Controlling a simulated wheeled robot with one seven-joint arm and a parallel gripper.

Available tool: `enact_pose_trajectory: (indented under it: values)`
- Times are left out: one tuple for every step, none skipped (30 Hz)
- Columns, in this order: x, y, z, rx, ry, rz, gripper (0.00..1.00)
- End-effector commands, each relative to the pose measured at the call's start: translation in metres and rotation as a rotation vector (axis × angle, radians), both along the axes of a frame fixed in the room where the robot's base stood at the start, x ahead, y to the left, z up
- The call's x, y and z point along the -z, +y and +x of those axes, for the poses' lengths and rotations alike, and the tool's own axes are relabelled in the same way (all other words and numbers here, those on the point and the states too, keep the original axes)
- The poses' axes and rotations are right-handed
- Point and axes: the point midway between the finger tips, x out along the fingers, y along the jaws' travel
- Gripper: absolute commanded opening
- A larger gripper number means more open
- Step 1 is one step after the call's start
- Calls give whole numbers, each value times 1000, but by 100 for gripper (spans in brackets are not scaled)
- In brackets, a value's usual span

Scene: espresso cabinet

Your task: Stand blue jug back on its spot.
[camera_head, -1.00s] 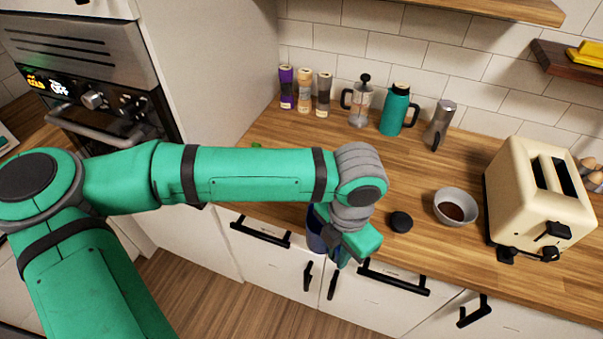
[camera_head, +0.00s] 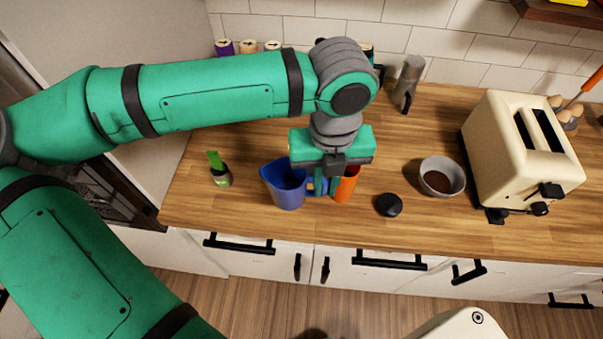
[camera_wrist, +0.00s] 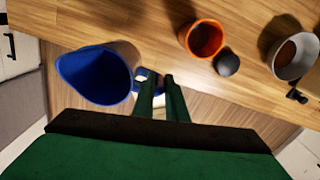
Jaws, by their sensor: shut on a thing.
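The blue jug (camera_head: 286,188) is upright over the front part of the wooden counter, its open mouth facing up. It also shows in the wrist view (camera_wrist: 92,78), at the left of the fingers. My gripper (camera_head: 322,188) points down and is shut on the jug's handle, on the jug's right side. In the wrist view the fingertips (camera_wrist: 158,82) meet at the handle, and the jug's inside looks empty. I cannot tell whether the jug's base touches the counter. No marked spot for it is visible.
An orange cup (camera_head: 349,182) stands close to the right of my gripper. A black round piece (camera_head: 388,205), a grey bowl (camera_head: 441,178) and a cream toaster (camera_head: 525,150) are further right. A small jar with green (camera_head: 220,172) stands left. My arm partly hides the back of the counter.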

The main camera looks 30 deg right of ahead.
Motion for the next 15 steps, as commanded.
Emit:
enact_pose_trajectory:
  values:
    - [5, -2, 11, -5, 4, -3, 0]
    - [8, -3, 17, -4, 3, -2, 0]
    - [12, -4, 26, -4, 3, -2, 0]
    - [14, -5, 32, -3, 3, -2, 0]
    - [17, -6, 38, -4, 3, -2, 0]
    - [22, -7, 46, -2, 4, -1, 0]
    - [28, -7, 49, -1, 4, -1, 0]
    - [34, -8, 53, 1, 4, -1, 0]
    - [41, -9, 58, 2, 4, -1, 0]
    - [45, -10, 62, 1, 3, -1, 0]
    - [49, -11, 66, 2, 3, -1, 0]
    - [55, -11, 70, 3, 3, -1, 0]
    - [58, -12, 73, 3, 3, -1, 0]
    - [61, -12, 75, 3, 2, 0, 0]
    - [63, -12, 78, 3, 0, -1, 0]
